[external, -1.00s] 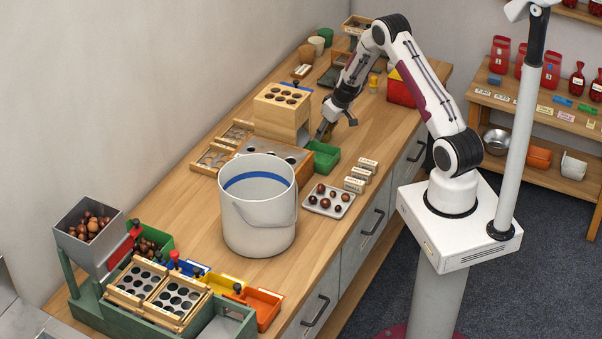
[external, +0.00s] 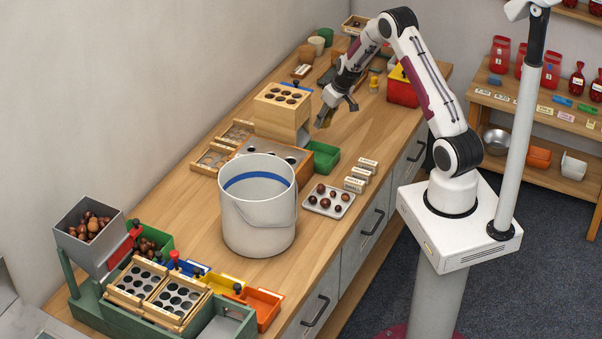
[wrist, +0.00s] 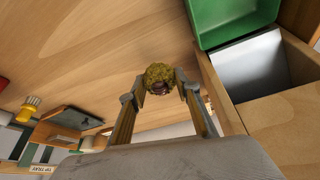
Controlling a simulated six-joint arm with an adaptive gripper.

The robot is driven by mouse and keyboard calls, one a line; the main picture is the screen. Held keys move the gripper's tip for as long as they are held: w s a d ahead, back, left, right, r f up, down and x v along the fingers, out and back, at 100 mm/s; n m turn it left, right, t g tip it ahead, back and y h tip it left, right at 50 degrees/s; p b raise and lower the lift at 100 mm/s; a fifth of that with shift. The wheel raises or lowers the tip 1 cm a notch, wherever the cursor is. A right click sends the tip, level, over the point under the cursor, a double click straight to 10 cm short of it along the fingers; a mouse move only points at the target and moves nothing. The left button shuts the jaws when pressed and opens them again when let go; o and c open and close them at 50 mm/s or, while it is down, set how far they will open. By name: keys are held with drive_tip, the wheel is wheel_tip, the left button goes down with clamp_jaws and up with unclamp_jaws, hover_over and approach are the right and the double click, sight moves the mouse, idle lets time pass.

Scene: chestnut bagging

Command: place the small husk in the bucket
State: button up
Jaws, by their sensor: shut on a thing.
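The small husk (wrist: 159,76) is a yellow-green, spiky ball with a brown chestnut showing in its opening. My gripper (wrist: 160,88) is shut on it, one fingertip on each side, in the wrist view. In the external view my gripper (external: 325,119) hangs above the bench beside the wooden block with holes, and the husk is too small there to make out clearly. The bucket (external: 258,222) is large and pale grey with a blue band inside, standing on the bench nearer the camera than my gripper. Its bottom is hidden.
A tray of chestnuts (external: 329,208) lies right of the bucket. A sorting stand with a hopper (external: 88,258) is at the front left.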

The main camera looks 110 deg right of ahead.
sight(329, 118)
drive_tip(key=shift+r, duration=2.1)
drive_tip(key=shift+a, duration=0.15)
drive_tip(key=shift+w+a+r+m, duration=0.8)
drive_tip(key=shift+w+a+m, duration=0.65)
drive_tip(key=shift+a, duration=5.1)
drive_tip(key=w+a+r+n+t+y, duration=0.1)
drive_tip(key=w+a+r+n, duration=0.5)
drive_tip(key=w+a, duration=0.65)
drive_tip(key=w+a+r+n+t+y, duration=0.1)
drive_tip(key=w+a+r+n, duration=0.3)
drive_tip(key=w+a+r, duration=0.65)
drive_tip(key=w+a+f+n, duration=0.1)
drive_tip(key=a+f, duration=0.2)
drive_tip(key=a, duration=0.5)
drive_tip(key=w+a+f+n+y, duration=0.1)
drive_tip(key=a+f+n, duration=0.1)
drive_tip(key=a, duration=0.5)
drive_tip(key=w+a+f+n, duration=0.2)
drive_tip(key=a+f, duration=0.2)
drive_tip(key=a, duration=0.4)
drive_tip(key=shift+a+f+y, duration=0.15)
drive_tip(key=shift+a+y, duration=0.2)
drive_tip(key=shift+y, duration=0.05)
